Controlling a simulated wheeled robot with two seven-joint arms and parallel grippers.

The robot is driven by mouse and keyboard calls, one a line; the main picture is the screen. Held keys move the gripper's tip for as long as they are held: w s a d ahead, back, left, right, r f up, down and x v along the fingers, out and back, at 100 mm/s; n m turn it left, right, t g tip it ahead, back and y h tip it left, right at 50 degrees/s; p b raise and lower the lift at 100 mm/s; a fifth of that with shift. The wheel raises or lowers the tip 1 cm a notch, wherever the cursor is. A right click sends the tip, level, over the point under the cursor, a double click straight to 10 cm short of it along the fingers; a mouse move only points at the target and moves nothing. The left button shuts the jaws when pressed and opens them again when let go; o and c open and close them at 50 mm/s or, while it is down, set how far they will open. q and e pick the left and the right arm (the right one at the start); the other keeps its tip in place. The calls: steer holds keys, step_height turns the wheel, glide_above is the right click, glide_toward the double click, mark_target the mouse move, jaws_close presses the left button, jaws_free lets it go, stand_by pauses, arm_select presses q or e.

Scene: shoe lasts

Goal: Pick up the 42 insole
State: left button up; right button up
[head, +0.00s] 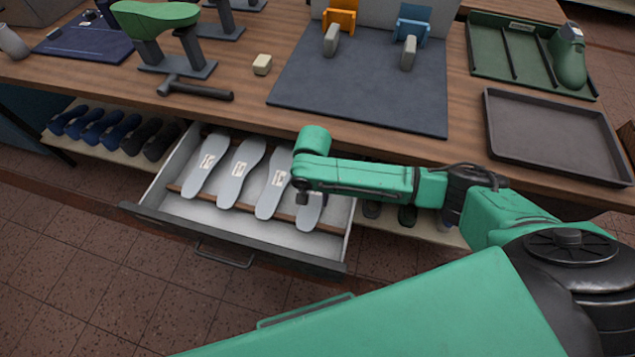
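Several light grey insoles lie side by side in an open drawer (140,212) under the bench. They are a far left insole (204,172), a second insole (237,180), a third insole (271,190) and a far right insole (309,214). White labels show on the first three, but their numbers are too small to read. My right gripper (302,197) points down over the far right insole, and my green arm hides that insole's upper part. I cannot tell whether the gripper touches it or how its fingers stand. My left gripper is out of view.
The wooden bench (250,107) stands behind the drawer. It holds a hammer (194,89), a dark mat (350,98), an empty grey tray (555,132) and a green tray (492,70) with a green shoe last (568,60). Blue and dark lasts (95,127) fill a low shelf.

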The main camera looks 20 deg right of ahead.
steer(key=shift+c, duration=1.2)
